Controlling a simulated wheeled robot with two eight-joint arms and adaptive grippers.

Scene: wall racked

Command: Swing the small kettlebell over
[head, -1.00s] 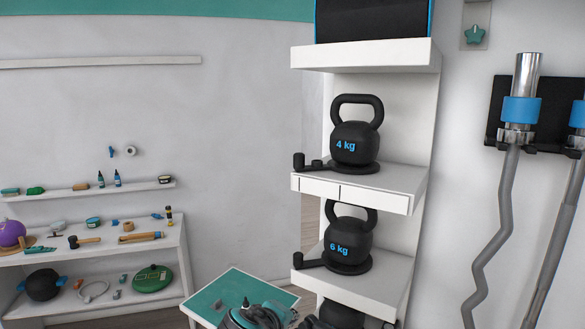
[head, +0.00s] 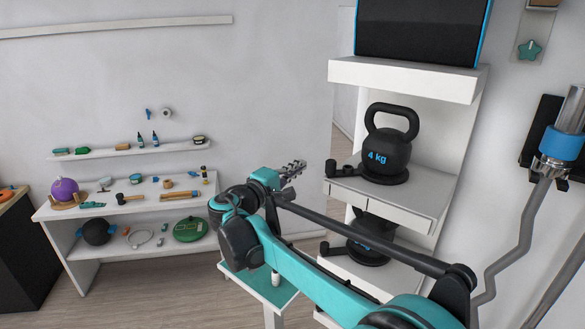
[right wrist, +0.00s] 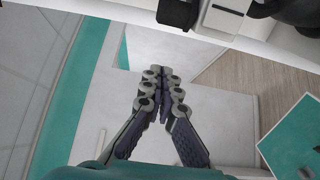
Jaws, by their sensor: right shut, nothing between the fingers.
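The small black kettlebell marked 4 kg (head: 386,155) stands upright on a round black base on the upper rack shelf (head: 400,200) in the head view. My right gripper (head: 298,168) is left of that shelf in the air, apart from the kettlebell. In the right wrist view the fingers of my right gripper (right wrist: 160,72) meet at the tips with nothing between them. A dark rounded thing shows at the top right of that view, cut off by the frame, and I cannot tell what it is. My left gripper is not in view.
A second kettlebell (head: 368,250) on the shelf below is partly hidden by my right arm. A teal-topped table (head: 285,292) stands left of the rack. A low white shelf unit (head: 75,208) with several small items is at far left. Grey bars (head: 512,255) hang at right.

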